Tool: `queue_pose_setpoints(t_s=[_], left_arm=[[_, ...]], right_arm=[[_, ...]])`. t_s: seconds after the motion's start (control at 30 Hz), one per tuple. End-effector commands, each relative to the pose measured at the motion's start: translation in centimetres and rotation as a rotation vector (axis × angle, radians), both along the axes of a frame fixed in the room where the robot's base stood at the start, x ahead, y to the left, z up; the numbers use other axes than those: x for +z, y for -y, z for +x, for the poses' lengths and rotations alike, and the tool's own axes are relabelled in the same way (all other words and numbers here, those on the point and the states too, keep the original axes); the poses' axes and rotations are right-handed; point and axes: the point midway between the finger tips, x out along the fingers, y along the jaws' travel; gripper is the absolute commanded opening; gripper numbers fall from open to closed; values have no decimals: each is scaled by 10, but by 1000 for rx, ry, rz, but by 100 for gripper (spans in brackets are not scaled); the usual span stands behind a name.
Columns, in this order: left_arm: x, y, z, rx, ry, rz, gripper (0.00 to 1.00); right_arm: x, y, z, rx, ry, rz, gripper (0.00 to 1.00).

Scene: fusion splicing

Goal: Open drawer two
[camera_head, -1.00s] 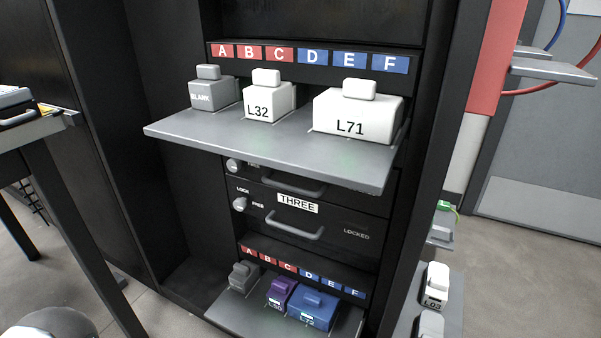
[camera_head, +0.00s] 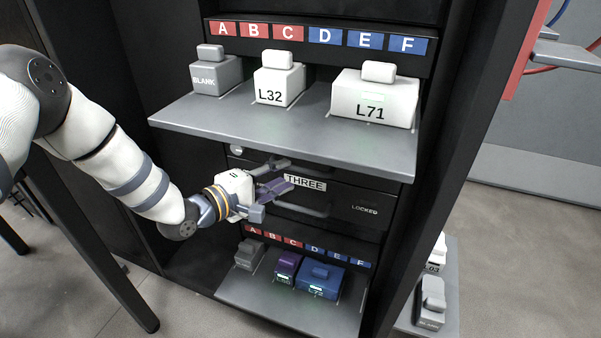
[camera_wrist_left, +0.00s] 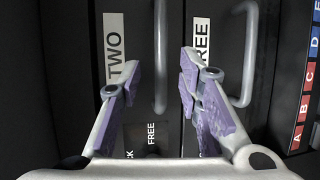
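Drawer two (camera_wrist_left: 137,70) is a black front with a white TWO label (camera_wrist_left: 114,40) in the left wrist view, and it looks shut. Its grey bar handle (camera_wrist_left: 160,55) shows between my left gripper's fingers, ahead of them. My left gripper (camera_head: 284,174) is open, fingers apart, and points at the drawer fronts below the upper shelf. It also shows in the wrist view (camera_wrist_left: 160,85). I cannot tell whether it touches the handle. In the head view the upper shelf and gripper hide most of drawer two. My right gripper is not in view.
Drawer three's handle (camera_wrist_left: 246,60) lies close beside. The upper grey shelf (camera_head: 300,138) juts out above my gripper, bearing blocks L32 (camera_head: 279,80) and L71 (camera_head: 374,98). A lower tray (camera_head: 262,301) with several blocks juts out below. A table leg (camera_head: 110,270) stands at left.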

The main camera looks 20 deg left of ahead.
Motion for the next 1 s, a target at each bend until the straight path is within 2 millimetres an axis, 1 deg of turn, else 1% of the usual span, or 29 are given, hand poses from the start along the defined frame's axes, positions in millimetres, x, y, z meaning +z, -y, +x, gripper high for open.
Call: queue_pose_setpoints(t_s=[0.03, 0.1, 0.23, 0.37, 0.57, 0.6, 0.67, 0.7, 0.73, 1.0], left_arm=[[-7, 6, 11, -2, 0, 2, 32], [-10, 12, 24, -3, -2, 3, 32], [-12, 20, 43, 0, -1, 2, 32], [-12, 24, 50, 0, -2, 0, 32], [-11, 24, 51, 1, -2, 0, 32], [-11, 24, 51, 1, -2, 0, 30], [-11, 24, 51, 1, -2, 0, 16], [-11, 24, 51, 1, -2, 0, 7], [-11, 24, 51, 1, -2, 1, 0], [-11, 24, 50, 1, -2, 0, 0]], right_arm=[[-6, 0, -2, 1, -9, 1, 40], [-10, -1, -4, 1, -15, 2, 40], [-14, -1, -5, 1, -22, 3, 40], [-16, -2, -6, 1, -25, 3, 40], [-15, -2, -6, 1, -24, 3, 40], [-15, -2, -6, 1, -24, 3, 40], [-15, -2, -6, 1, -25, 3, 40], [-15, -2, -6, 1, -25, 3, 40], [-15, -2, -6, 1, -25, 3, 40], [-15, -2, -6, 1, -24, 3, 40]])
